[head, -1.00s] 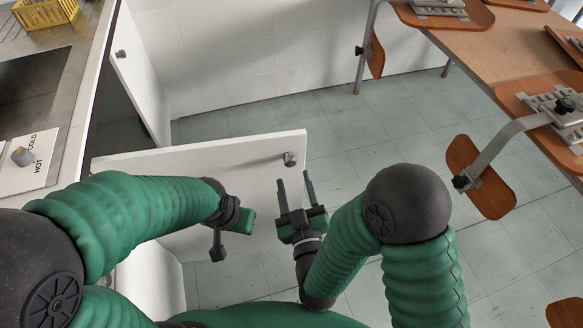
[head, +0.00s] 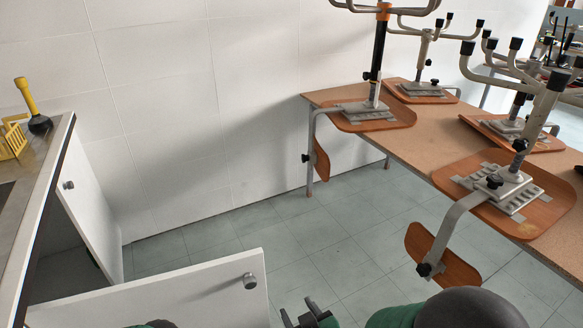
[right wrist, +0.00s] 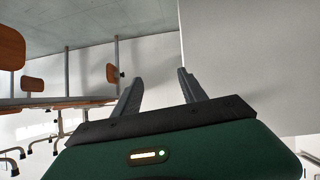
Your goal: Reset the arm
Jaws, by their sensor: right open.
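My right gripper (head: 299,316) shows at the bottom edge of the head view, just right of an open white cabinet door (head: 160,303). In the right wrist view its two dark fingers (right wrist: 158,90) stand apart with nothing between them. The cabinet door (right wrist: 250,65) fills the right of that view, close beside the fingers; I cannot tell whether they touch. My left gripper is not in view; only a small dark and green piece of my arm shows at the bottom edge of the head view.
A second open door (head: 88,205) hangs under the counter (head: 40,170) at left. A yellow basket (head: 12,138) and a plunger-like tool (head: 35,110) stand on the counter. At right, stripped chairs sit upturned on a wooden table (head: 400,125). Tiled floor between is clear.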

